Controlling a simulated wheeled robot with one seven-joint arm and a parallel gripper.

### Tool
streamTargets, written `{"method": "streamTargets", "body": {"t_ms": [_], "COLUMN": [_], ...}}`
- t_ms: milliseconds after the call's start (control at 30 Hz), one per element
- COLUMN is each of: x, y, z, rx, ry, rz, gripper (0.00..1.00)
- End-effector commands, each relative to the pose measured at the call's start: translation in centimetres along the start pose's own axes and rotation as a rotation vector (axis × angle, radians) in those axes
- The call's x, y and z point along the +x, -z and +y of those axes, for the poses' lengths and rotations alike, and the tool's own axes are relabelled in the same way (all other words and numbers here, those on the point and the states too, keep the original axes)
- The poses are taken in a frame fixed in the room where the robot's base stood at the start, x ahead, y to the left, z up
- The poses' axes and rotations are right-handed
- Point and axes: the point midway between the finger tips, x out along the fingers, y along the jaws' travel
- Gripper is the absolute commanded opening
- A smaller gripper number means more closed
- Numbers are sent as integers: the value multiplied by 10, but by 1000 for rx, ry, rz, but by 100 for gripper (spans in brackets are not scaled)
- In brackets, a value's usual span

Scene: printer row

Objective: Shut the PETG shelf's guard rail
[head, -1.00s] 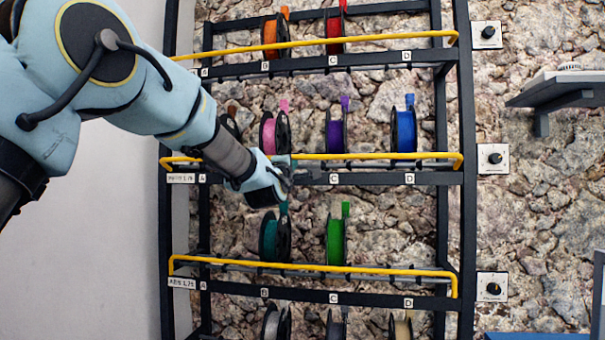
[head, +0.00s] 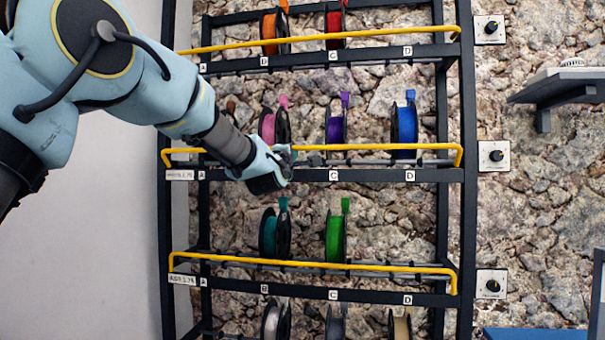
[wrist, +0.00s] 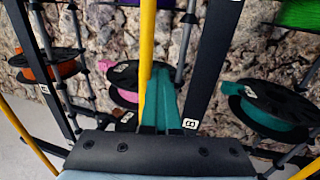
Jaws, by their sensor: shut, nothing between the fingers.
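The middle shelf (head: 390,176) carries a small label (head: 181,175) that seems to read PETG, though it is blurred. Its yellow guard rail (head: 380,147) runs across the front, just above the shelf beam and in front of the lower part of the spools. The rail also shows in the wrist view (wrist: 147,45). My gripper (head: 289,160) is shut and empty at the rail, near label B. In the wrist view its teal fingers (wrist: 166,100) lie right along the rail's lower side and seem to touch it. My gripper hides part of the rail and beam.
The middle shelf holds pink (head: 268,127), purple (head: 335,124) and blue (head: 404,124) spools, and a brown one mostly behind my arm. Other yellow rails cross the upper (head: 380,40) and lower (head: 370,268) shelves. Black dials (head: 496,156) sit right of the rack.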

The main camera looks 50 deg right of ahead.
Motion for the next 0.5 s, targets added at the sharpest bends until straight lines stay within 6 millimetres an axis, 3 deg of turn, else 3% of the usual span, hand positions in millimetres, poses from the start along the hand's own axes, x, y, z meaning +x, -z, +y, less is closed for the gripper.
{"method": "streamTargets", "body": {"t_ms": [33,500], "x": [-3,-30], "y": [-1,-3], "z": [23,28], "rx": [-1,0], "ry": [-44,-45], "rz": [1,-2], "gripper": [0,0]}}
